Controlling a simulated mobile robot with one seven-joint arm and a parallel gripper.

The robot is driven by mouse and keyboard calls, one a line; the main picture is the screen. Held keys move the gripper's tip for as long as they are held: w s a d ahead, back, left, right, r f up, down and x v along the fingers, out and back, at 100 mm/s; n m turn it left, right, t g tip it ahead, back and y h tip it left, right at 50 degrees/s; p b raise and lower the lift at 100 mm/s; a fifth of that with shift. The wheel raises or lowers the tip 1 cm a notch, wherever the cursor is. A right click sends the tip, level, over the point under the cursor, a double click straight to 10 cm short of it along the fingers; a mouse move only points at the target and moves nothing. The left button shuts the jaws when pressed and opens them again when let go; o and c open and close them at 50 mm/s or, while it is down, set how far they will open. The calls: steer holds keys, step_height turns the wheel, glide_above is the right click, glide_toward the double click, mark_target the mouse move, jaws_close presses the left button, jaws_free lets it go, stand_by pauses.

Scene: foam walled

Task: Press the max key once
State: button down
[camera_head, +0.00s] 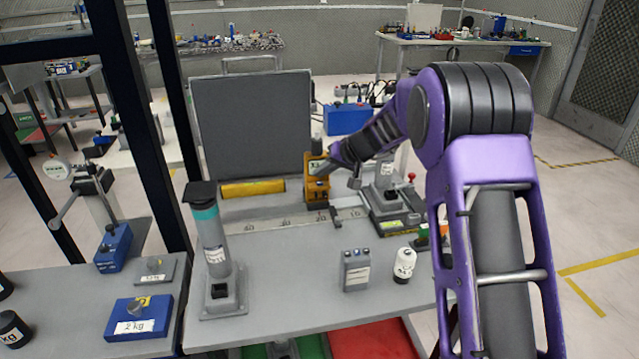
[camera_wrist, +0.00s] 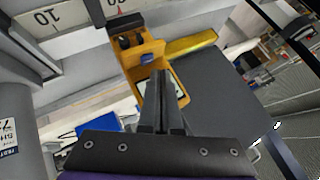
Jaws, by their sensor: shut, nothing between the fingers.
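An orange-yellow handheld instrument (camera_head: 317,193) stands upright at the back middle of the grey table. No key label is legible, so I cannot tell which is the max key. My gripper (camera_head: 322,168) is at the instrument's upper front.
A dark upright panel (camera_head: 252,125) stands behind the instrument, with a yellow bar (camera_head: 253,188) at its foot. A ruler strip (camera_head: 285,222) lies in front. A grey cylinder on a stand (camera_head: 212,245), a grey box (camera_head: 355,270) and a white bottle (camera_head: 404,265) stand nearer.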

steer(key=shift+f+b, duration=0.45)
steer(key=shift+b, duration=0.1)
steer(key=shift+f+b, duration=0.35)
steer(key=shift+b, duration=0.15)
stand_by(0.5)
steer(key=shift+r, duration=0.1)
steer(key=shift+r+p, duration=0.3)
steer(key=shift+r, duration=0.4)
steer(key=shift+r, duration=0.1)
steer(key=shift+r+p, duration=1.45)
steer(key=shift+r, duration=1)
